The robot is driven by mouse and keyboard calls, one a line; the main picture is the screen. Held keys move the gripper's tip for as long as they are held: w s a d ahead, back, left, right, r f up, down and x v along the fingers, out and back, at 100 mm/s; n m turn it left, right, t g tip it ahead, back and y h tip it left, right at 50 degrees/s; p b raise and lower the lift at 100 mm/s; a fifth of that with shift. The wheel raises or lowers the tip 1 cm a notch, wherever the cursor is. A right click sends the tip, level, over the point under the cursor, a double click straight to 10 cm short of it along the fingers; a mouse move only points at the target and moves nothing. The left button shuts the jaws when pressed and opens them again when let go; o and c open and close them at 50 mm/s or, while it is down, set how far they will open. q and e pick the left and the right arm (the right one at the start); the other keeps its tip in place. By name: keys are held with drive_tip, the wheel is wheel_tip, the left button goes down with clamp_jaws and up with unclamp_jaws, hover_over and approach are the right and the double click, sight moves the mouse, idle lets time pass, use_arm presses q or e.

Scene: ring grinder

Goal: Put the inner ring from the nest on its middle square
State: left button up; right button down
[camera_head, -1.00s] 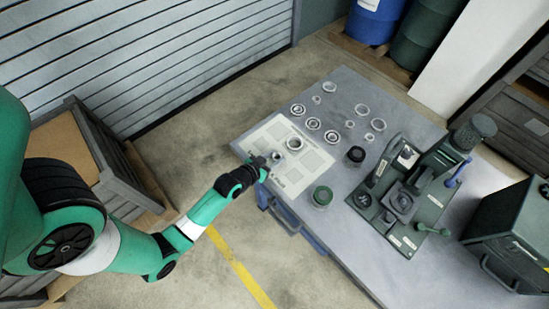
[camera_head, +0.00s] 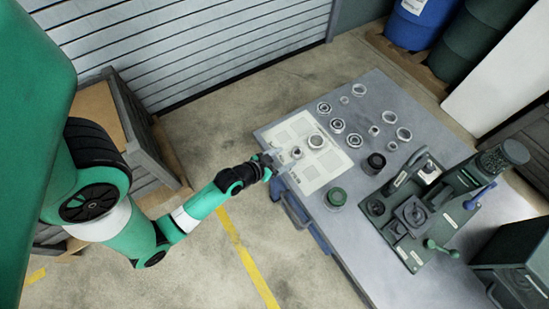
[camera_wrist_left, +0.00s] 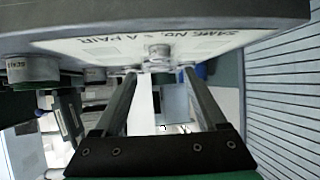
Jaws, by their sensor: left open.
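A small metal ring (camera_head: 297,152) stands on the printed white mat (camera_head: 322,172), by the mat's left part. It also shows in the left wrist view (camera_wrist_left: 158,55), past the fingertips. A larger ring (camera_head: 317,141) lies on the mat just right of it. My left gripper (camera_head: 275,157) is open and empty at the mat's left edge, apart from the small ring; its two fingers show spread in the wrist view (camera_wrist_left: 160,74). The grinder fixture (camera_head: 413,211) with a square plate stands on the table at right; I cannot tell which part is the nest. My right gripper is not in view.
Several loose rings (camera_head: 338,125) lie on the table behind and right of the mat. A green-topped pot (camera_head: 335,197) and a dark pot (camera_head: 374,163) stand near the mat. A grey case (camera_head: 515,262) sits at right.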

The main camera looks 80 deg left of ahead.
use_arm(q)
drive_tip(key=v, duration=0.6)
drive_tip(key=shift+p, duration=0.3)
drive_tip(key=shift+w+a, duration=0.1)
drive_tip(key=w+d+r+m+t, duration=0.1)
drive_tip(key=w+r+t, duration=0.2)
drive_tip(key=w+r, duration=0.5)
drive_tip(key=w+d+r+m+t+h, duration=0.15)
drive_tip(key=w+r, duration=0.35)
drive_tip(key=r, duration=0.6)
drive_tip(key=w+r+m+t, duration=0.1)
drive_tip(key=w+r+t, duration=0.3)
drive_tip(key=w+r, duration=0.4)
drive_tip(key=s+d+r+m+t+h, duration=0.1)
drive_tip(key=s+d+r+t+h, duration=0.3)
drive_tip(key=r, duration=0.8)
drive_tip(key=s+d+r+m+t, duration=0.15)
drive_tip(key=d+r, duration=0.45)
drive_tip(key=r, duration=0.7)
drive_tip(key=s+d+r+m+t+h, duration=0.1)
drive_tip(key=s+d+r+t+h, duration=0.3)
drive_tip(key=r, duration=0.8)
wheel_tip(320, 180, up, 22)
drive_tip(key=w+d+g+y+p, duration=0.1)
drive_tip(key=w+p, duration=0.1)
drive_tip(key=p, duration=1.9)
drive_tip(key=shift+w+p, duration=0.3)
drive_tip(key=shift+w, duration=0.05)
